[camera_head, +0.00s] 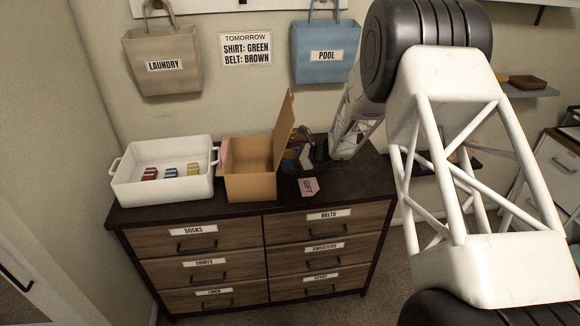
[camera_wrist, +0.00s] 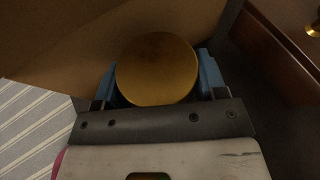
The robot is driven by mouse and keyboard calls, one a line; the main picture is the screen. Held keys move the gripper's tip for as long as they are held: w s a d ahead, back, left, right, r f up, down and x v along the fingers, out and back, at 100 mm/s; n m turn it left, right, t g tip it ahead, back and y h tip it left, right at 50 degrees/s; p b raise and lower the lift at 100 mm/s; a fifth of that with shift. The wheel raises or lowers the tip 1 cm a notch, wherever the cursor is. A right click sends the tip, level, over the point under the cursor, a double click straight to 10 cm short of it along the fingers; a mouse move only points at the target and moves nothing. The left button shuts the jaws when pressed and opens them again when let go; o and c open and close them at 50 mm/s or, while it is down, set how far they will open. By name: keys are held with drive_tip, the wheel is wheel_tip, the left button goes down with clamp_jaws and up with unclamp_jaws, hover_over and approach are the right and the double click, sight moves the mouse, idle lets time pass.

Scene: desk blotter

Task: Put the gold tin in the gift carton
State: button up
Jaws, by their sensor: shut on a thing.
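The gold tin (camera_wrist: 157,68) shows in the wrist view as a round, flat gold face between the blue fingers of my gripper (camera_wrist: 158,75). My gripper is shut on it. The gift carton (camera_head: 250,188) stands on the dresser top in the head view, with its lid flap (camera_head: 285,125) raised on the right side. My gripper (camera_head: 299,152) is just right of that flap, partly hidden by it; the tin cannot be made out there. Brown cardboard (camera_wrist: 60,45) lies close beyond the tin in the wrist view. The carton's inside is mostly hidden.
A white tray (camera_head: 135,190) with small red, blue and yellow items stands left of the carton. A pink gift tag (camera_head: 308,187) is at the dresser's front edge. A brown wooden edge (camera_wrist: 280,55) with a brass knob (camera_wrist: 313,30) is right in the wrist view.

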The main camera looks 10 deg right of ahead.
drive_tip(key=shift+w+f, duration=0.25)
drive_tip(key=shift+w, duration=0.15)
drive_tip(key=shift+f, duration=1.55)
drive_tip(key=shift+f, duration=0.15)
drive_tip(key=o, duration=0.9)
drive_tip(key=shift+o, duration=0.2)
drive_tip(key=shift+d+r, duration=0.1)
drive_tip(key=shift+r, duration=0.1)
drive_tip(key=v, duration=1.2)
drive_tip(key=shift+s+f, duration=0.1)
drive_tip(key=shift+f, duration=0.05)
